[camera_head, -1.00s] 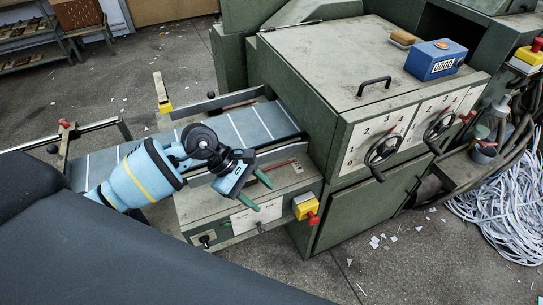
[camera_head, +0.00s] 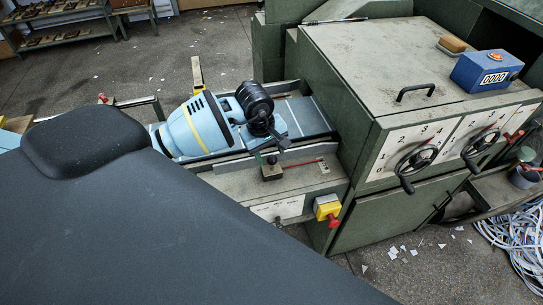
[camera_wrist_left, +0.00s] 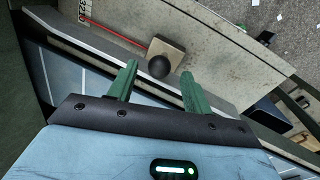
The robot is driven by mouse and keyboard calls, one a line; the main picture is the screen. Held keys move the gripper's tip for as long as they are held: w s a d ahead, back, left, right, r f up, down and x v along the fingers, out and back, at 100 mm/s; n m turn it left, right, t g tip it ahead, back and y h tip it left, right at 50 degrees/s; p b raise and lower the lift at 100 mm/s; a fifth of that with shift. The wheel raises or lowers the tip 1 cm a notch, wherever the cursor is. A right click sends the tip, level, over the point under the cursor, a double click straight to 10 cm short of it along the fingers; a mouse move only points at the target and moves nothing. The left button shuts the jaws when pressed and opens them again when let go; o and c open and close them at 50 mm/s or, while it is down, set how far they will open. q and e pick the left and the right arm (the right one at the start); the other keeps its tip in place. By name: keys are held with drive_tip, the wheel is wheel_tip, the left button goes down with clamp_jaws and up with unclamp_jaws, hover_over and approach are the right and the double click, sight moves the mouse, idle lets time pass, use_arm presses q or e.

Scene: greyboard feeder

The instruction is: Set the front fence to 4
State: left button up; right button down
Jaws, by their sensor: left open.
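The front fence (camera_head: 232,165) is a long grey metal rail along the near side of the feed bed. In the left wrist view the fence (camera_wrist_left: 118,52) runs diagonally. A black round knob (camera_wrist_left: 159,67) on a pale block sits beside it, and the knob also shows in the head view (camera_head: 271,160). A scale with a red line (camera_wrist_left: 112,33) lies on the deck; its digits are cut off and hard to read. My left gripper (camera_wrist_left: 160,72) is open, its green fingertips on either side of the knob in the picture. I cannot tell whether they touch it. My right gripper is out of view.
The green machine housing (camera_head: 350,65) stands right of the bed, with two handwheels (camera_head: 416,160) on numbered dials. A yellow box with a red button (camera_head: 327,208) is on the deck's front corner. A yellow-ended bar (camera_head: 197,73) rises behind my left arm.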

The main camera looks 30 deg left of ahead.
use_arm(q)
drive_tip(key=shift+w+d+f, duration=0.1)
drive_tip(key=shift+w+f, duration=0.05)
drive_tip(key=shift+f, duration=0.45)
drive_tip(key=shift+w+d+f, duration=0.1)
drive_tip(key=shift+f, duration=0.5)
clamp_jaws()
